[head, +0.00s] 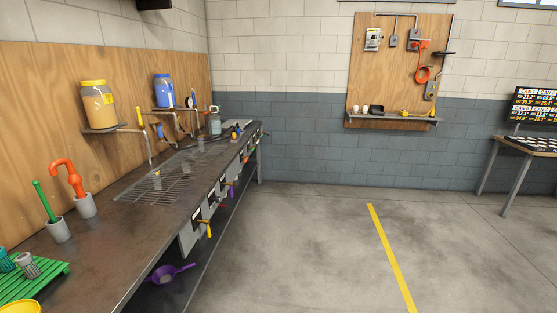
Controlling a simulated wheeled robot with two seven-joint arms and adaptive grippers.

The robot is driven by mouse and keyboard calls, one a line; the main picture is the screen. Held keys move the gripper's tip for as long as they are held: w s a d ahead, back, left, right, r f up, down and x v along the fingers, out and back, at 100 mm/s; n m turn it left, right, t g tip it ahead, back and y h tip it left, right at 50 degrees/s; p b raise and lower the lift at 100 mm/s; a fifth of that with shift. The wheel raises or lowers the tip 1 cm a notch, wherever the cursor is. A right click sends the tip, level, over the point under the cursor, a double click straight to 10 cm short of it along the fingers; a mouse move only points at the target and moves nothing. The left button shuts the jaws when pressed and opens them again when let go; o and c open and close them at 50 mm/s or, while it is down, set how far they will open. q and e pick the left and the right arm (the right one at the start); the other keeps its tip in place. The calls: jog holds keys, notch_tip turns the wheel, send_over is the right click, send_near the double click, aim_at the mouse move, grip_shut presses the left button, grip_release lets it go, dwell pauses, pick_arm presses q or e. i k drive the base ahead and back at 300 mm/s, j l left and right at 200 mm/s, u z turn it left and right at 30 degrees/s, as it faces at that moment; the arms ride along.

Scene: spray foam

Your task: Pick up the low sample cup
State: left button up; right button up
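I cannot tell which vessel is the low sample cup. Small patterned grey cups (30,266) lie or stand on a green rack (48,284) at the left end of the bench. Two grey cups (86,206) (58,229) stand on the bench behind the rack, one with an orange hooked tool in it and one with a green tool. Small pale cups (364,109) sit on the shelf of the far wall board. A purple handled bowl (172,273) is below the bench top. Neither of my grippers is in view.
The long dark bench (120,232) runs along the left, with a wire grate (160,186) and handles along its front. A table (528,146) is at right. The floor between is clear.

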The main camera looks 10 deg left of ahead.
aim_at(186, 168)
jog(key=i, duration=0.8)
jog(key=i+u, duration=0.3)
jog(key=i+l+u, duration=0.25)
jog(key=i, duration=0.25)
jog(key=i+l+u, duration=0.1)
jog(key=i+u, duration=0.2)
jog(key=u, duration=0.15)
jog(key=i+l+u, duration=0.25)
jog(key=u, duration=0.2)
jog(key=i+l+u, duration=0.5)
jog(key=u, duration=0.15)
jog(key=i+l+u, duration=0.3)
jog(key=l, duration=0.25)
jog(key=k+j, duration=0.05)
jog(key=k, duration=0.05)
